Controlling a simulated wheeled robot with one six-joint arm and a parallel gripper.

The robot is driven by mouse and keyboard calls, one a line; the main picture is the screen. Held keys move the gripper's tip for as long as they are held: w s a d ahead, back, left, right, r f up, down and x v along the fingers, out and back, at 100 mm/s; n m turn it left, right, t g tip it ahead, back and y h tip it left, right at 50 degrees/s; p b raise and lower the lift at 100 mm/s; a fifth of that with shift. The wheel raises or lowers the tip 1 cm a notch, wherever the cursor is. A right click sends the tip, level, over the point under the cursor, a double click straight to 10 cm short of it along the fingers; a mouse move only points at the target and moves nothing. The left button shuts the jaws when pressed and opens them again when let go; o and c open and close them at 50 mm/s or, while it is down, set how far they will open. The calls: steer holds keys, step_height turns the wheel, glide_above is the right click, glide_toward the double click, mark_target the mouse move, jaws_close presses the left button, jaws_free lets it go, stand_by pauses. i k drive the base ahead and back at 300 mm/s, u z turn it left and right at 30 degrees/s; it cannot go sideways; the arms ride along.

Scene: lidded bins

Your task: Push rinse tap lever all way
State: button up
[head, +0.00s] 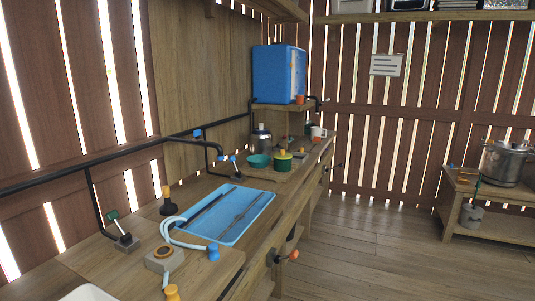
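A black pipe (215,146) runs along the left wall and bends down towards the wooden counter. A small blue-and-white lever (229,159) sits near its lower end, behind the blue tray. A blue piece (196,133) sits higher on the pipe. A green lever (112,216) stands tilted on a dark base at the left, by another pipe drop. No label shows which of these is the rinse tap lever, and I cannot tell how far any is turned. My gripper is not in view.
A light-blue tray (250,205) lies on the counter (85,262), with a pale hose (180,241) at its left. A teal bowl (259,160), green pot (283,163) and metal canister (261,142) stand behind. A blue tank (278,75) sits higher. Floor (375,250) at right is clear.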

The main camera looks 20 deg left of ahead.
mark_target(232, 159)
steer(key=z, duration=0.1)
steer(key=i, duration=0.65)
steer(key=u, duration=0.7)
steer(key=i, duration=0.8)
steer(key=u, duration=0.95)
steer(key=k, duration=0.4)
steer(key=z, duration=1.05)
steer(key=i, duration=1.15)
steer(key=u, duration=0.85)
steer(key=i, duration=0.3)
steer(key=u, duration=0.35)
